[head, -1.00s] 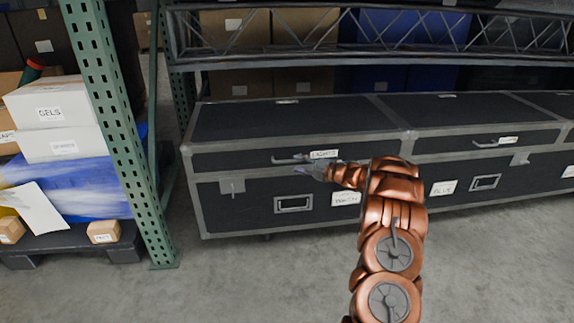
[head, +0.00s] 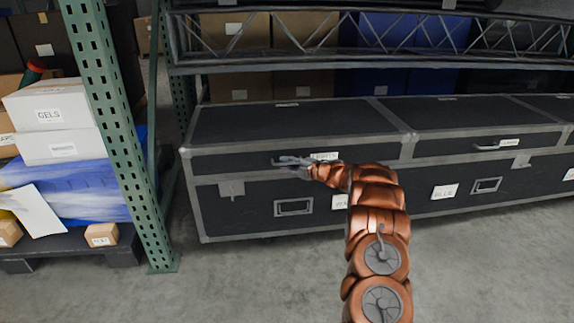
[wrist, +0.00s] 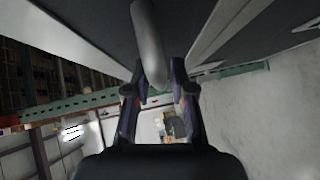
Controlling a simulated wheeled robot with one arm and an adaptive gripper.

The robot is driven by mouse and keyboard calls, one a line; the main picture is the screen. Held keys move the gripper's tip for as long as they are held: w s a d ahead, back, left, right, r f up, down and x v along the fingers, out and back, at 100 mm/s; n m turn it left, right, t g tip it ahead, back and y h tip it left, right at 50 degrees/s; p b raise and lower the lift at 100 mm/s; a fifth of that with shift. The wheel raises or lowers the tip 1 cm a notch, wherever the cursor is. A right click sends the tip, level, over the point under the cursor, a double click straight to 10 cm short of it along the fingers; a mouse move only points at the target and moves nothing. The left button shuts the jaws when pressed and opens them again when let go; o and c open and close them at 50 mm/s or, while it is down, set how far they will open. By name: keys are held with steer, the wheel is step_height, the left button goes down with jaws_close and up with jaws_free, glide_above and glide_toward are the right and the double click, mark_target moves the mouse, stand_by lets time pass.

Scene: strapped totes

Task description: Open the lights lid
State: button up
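The lights lid (head: 225,163) is the dark upper part of the left black case, with a label (head: 323,156) reading roughly LIGHTS beside its handle. The lid is down on the case. My gripper (head: 288,166) is at the handle on the lid's front, partly covering it. In the wrist view the grey handle bar (wrist: 149,45) reaches between the two fingertips of my gripper (wrist: 157,72). The fingers stand apart, with gaps on both sides of the bar, so they look open around it. Contact with the handle cannot be told.
Another case (head: 455,170) with its own handle stands to the right. A green rack post (head: 125,130) and a pallet with white boxes (head: 62,146) are at left. A metal truss (head: 400,35) runs behind, above the cases. The floor (head: 240,285) in front is clear.

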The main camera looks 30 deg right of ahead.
jaws_close()
steer(key=shift+r, duration=0.1)
stand_by(0.3)
